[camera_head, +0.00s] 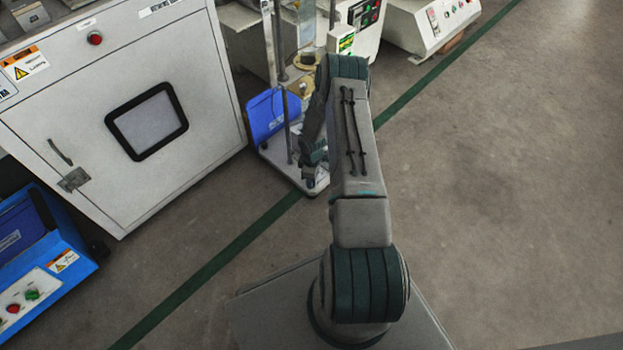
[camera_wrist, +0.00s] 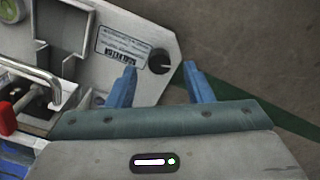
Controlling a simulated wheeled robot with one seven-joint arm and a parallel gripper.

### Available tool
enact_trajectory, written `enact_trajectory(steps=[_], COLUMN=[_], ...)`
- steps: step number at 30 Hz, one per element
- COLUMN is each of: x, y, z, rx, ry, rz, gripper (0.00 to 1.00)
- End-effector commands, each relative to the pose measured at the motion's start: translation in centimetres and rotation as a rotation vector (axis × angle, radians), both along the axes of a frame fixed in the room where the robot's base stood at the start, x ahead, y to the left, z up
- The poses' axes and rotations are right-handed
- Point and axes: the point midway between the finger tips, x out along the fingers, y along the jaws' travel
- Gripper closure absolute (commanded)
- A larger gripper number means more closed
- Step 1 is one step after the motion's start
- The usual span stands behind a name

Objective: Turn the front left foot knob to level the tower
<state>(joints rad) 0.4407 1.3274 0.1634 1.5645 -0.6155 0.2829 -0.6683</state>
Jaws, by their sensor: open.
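In the wrist view a black round foot knob (camera_wrist: 159,61) with a pale pointer line sits at the corner of the tower's light grey base plate (camera_wrist: 165,22). A printed label (camera_wrist: 122,45) is beside it. My gripper (camera_wrist: 160,70) is open, and its blue fingertips are spread to either side of the knob, apart from it in the picture. The height gap cannot be told. In the head view the tower (camera_head: 280,50) has upright posts on a pale base plate (camera_head: 279,154). My gripper (camera_head: 311,182) is low at the plate's near corner; my arm hides part of the tower.
A metal handle (camera_wrist: 38,75) and a red grip (camera_wrist: 7,119) are at left in the wrist view. A blue panel (camera_head: 265,115) stands by the tower. A large white cabinet (camera_head: 60,115) stands left; the floor (camera_head: 500,200) at right is clear.

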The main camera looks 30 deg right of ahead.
Motion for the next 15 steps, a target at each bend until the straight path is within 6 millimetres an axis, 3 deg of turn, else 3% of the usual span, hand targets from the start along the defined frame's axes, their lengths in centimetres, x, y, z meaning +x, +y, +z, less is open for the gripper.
enact_trajectory(steps=[1,6,15], x=[0.1,0.0,-0.1], y=[0.0,0.0,0.2], z=[1.9,5.9,10.5], rx=[-0.001,-0.001,0.0], ry=[-0.002,-0.002,-0.001], rz=[0.0,0.0,0.001], gripper=[0.53,0.53,0.53])
